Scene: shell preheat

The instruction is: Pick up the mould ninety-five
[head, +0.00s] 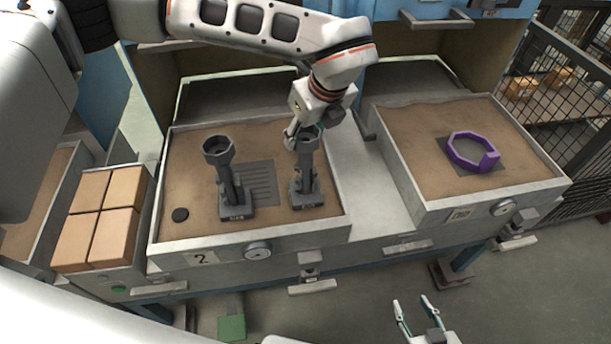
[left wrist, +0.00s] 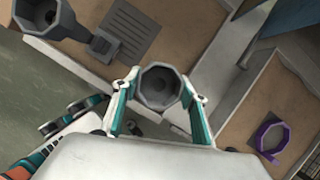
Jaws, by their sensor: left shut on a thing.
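Two dark grey moulds with ring-shaped cups on upright stems and labelled bases stand in the sand tray marked 2 (head: 200,240). Their labels are too small to read, so I cannot tell which is ninety-five. My left gripper (head: 304,136) is shut on the cup of the right mould (head: 307,180), which stands upright, its base seemingly on the sand. In the left wrist view, the gripper's fingers (left wrist: 160,92) sit either side of that cup (left wrist: 160,78). The left mould (head: 229,185) stands free; its cup also shows in the left wrist view (left wrist: 38,14). My right gripper (head: 417,307) is open and empty, low in front of the bench.
Brown blocks (head: 103,215) fill a box at left. A purple ring (head: 470,152) lies in the right sand tray (head: 540,185). A bare strip (head: 370,190) separates the trays.

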